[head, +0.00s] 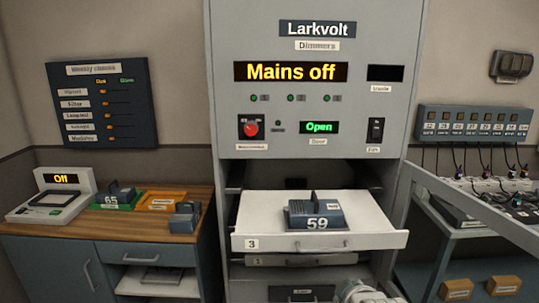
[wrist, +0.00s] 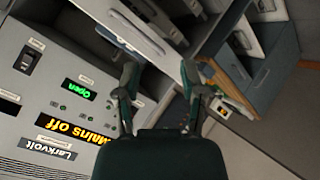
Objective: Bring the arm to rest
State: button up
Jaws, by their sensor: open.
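My gripper (wrist: 160,78) shows in the wrist view with its two dark fingers spread apart and nothing between them. Behind it are the dimmer cabinet's front panel (wrist: 30,110) and part of the wooden counter, seen turned over. In the head view only a pale piece of my arm shows at the bottom edge, right of the middle; the fingers cannot be made out there. The cabinet (head: 230,90) reads "Mains off" and "Open". Its drawer 3 (head: 375,241) is pulled out, with a dark module marked 59 (head: 316,222) on it.
The cabinet door (head: 475,215) stands open at the right. The left counter (head: 130,227) holds a display reading "Off" (head: 62,180), a module marked 65 (head: 111,201) on green, an orange tray (head: 165,200) and another dark module (head: 184,219). Wires and sockets are at far right.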

jog(key=s+r+m+g, duration=0.1)
jog(key=s+m, duration=0.3)
jog(key=s, duration=0.4)
jog(key=s+r+m+g, duration=0.2)
jog(key=s+m+g, duration=0.2)
jog(key=s, duration=0.4)
jog(key=shift+s+a+m, duration=0.3)
jog(key=shift+s+m, duration=0.05)
jog(key=shift+m, duration=0.35)
